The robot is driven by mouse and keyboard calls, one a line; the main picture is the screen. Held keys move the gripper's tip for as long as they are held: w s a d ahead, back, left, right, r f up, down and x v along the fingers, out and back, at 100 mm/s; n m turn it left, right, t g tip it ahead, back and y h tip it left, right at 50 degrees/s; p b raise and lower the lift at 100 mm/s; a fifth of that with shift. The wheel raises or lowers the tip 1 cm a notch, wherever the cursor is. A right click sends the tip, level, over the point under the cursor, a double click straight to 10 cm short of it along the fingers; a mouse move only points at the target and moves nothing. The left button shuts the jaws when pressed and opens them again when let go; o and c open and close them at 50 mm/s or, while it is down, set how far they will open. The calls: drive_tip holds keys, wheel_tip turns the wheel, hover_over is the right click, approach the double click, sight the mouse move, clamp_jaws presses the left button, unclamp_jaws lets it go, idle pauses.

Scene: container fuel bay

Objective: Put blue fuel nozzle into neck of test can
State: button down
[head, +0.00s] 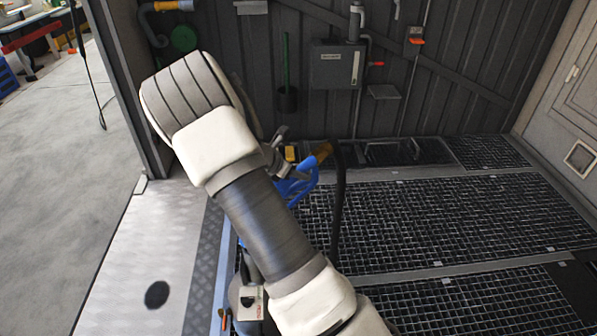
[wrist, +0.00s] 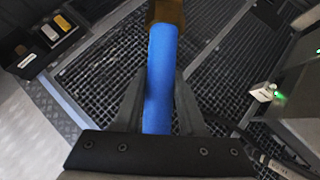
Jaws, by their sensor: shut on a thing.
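The blue fuel nozzle (head: 300,184) shows partly behind my arm in the head view, with a brass-coloured collar (head: 322,152) and a black hose (head: 338,205) hanging from it. In the wrist view the blue nozzle (wrist: 159,75) runs between the two fingers of my gripper (wrist: 157,88), which is shut on it. The brass end is at the top of that view. My gripper holds the nozzle above the grated floor. The nozzle's spout tip is hidden. I cannot clearly identify the test can or its neck; a grey rounded object at lower left is partly hidden by my arm.
A small white labelled unit (head: 250,303) sits low beside my arm. A grey wall box (head: 337,66) and pipes are on the back wall. The grated floor (head: 470,215) at right is largely clear. In the wrist view a grey box (wrist: 300,85) stands at right.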

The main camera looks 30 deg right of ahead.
sight(298, 185)
drive_tip(key=shift+f+b, duration=0.9)
drive_tip(key=shift+f, duration=0.6)
drive_tip(key=shift+c, duration=2)
unclamp_jaws()
drive_tip(key=shift+f, duration=0.1)
drive_tip(key=p+v, duration=0.6)
drive_tip(key=v, duration=1.1)
drive_tip(key=shift+a+r, duration=0.15)
drive_tip(key=shift+r, duration=0.1)
